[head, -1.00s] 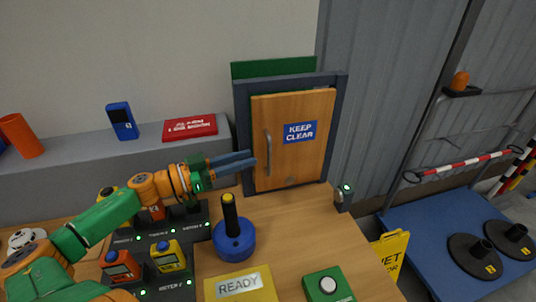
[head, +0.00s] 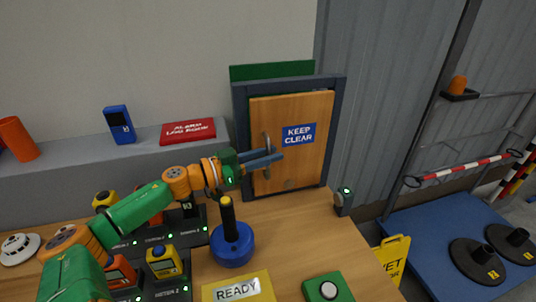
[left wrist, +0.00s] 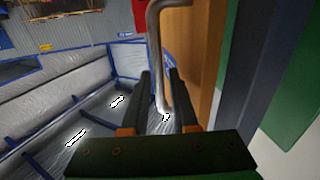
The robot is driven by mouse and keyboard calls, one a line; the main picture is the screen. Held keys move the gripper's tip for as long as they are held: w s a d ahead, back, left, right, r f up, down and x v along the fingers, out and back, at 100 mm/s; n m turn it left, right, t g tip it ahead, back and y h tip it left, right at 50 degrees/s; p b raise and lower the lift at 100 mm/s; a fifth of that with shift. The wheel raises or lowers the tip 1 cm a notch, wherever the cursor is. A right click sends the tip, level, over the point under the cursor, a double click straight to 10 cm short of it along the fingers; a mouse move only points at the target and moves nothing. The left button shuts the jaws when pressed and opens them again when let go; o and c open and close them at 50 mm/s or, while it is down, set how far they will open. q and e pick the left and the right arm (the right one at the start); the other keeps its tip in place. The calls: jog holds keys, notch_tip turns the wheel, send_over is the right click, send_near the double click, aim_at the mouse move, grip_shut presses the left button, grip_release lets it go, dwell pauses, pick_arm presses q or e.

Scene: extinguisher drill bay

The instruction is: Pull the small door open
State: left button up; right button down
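The small door (head: 309,165) is a wooden panel with a blue KEEP CLEAR sign (head: 299,135), set in a dark blue frame (head: 335,130). It looks closed or nearly so; I cannot tell if there is a gap. Its curved metal handle (head: 266,140) is on the door's left side and is partly covered by my left gripper. My left gripper (head: 280,157) is in front of the door at the handle's height. In the left wrist view the handle (left wrist: 156,60) runs between the two dark fingers (left wrist: 161,75), which are apart. My right gripper is not in view.
A blue round base with a black post (head: 231,240) stands on the wooden table below my left gripper. A yellow READY plate (head: 237,289), a green block with a white button (head: 327,288) and a small grey device (head: 343,202) are also there.

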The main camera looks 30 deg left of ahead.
pick_arm(q)
jog(key=shift+c, duration=0.2)
grip_shut()
dwell(1.2)
